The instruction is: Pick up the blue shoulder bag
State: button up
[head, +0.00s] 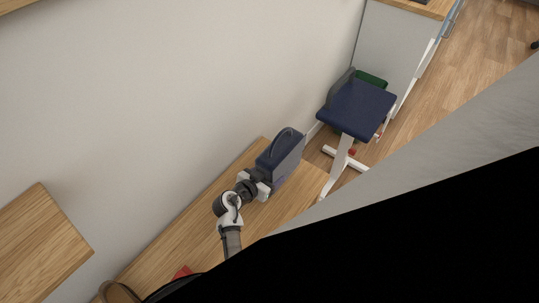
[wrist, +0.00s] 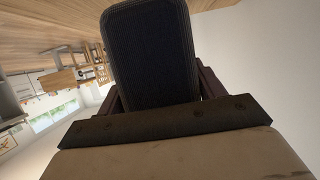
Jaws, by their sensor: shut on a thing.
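The blue shoulder bag (head: 279,157) is a dark blue, boxy bag with a dark handle arching over its top. In the head view it is upright at the far end of the wooden counter (head: 312,184). My gripper (head: 262,183) is shut on its near side. I cannot tell whether the bag's bottom touches the counter. In the wrist view the bag (wrist: 150,52) fills the upper middle as a dark ribbed panel between my gripper's fingers (wrist: 158,98). The fingertips are hidden there.
A dark blue-seated chair (head: 357,108) with white legs stands beyond the counter's end. A green thing (head: 371,79) is behind it. A red object (head: 183,272) lies on the counter near the bottom. A pale wall (head: 180,90) runs along the counter's left side.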

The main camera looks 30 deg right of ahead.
notch_tip(320, 180, up, 17)
jog(key=shift+f+b, duration=0.1)
jog(key=shift+b, duration=0.35)
